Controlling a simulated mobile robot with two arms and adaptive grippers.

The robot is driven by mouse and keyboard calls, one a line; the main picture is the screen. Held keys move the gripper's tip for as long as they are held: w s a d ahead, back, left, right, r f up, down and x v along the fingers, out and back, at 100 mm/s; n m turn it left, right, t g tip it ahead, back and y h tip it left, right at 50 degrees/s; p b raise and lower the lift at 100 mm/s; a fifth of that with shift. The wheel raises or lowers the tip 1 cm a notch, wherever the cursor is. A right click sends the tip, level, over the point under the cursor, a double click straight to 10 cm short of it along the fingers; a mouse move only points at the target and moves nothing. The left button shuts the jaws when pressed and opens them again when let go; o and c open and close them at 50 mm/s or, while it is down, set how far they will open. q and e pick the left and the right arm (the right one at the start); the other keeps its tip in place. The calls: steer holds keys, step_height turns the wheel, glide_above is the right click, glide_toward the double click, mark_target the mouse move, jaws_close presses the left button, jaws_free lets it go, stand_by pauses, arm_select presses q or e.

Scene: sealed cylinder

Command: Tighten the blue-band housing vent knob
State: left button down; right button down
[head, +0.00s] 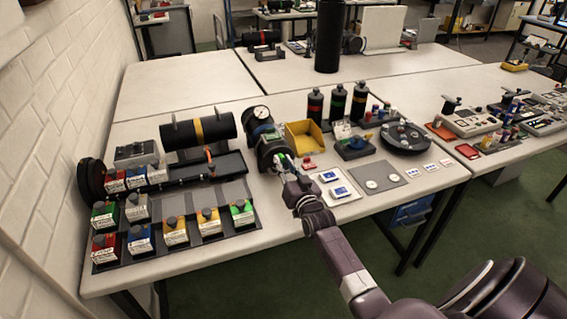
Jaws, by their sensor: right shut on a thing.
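The dark cylindrical housing (270,148) lies on the table near the middle of the head view, with a round white-faced gauge (261,112) at its far end. A blue band on it is too small to make out for sure. My right gripper (284,165) reaches in from the lower right and is at the near end of the housing. It is shut on a small part there, which looks like the vent knob; the fingers hide most of it. My left gripper is not in view.
A yellow bin (304,138) stands just right of the housing. A white tray with blue-marked pieces (347,201) lies close to my right forearm. A black cylinder with a yellow band (221,127) and several labelled boxes fill the left. Bare table (180,88) lies behind.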

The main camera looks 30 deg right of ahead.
steer(key=shift+f+m, duration=0.15)
steer(key=shift+m, duration=0.25)
steer(key=c, duration=1.8)
jaws_free()
steer(key=shift+o, duration=0.2)
steer(key=v, duration=1.2)
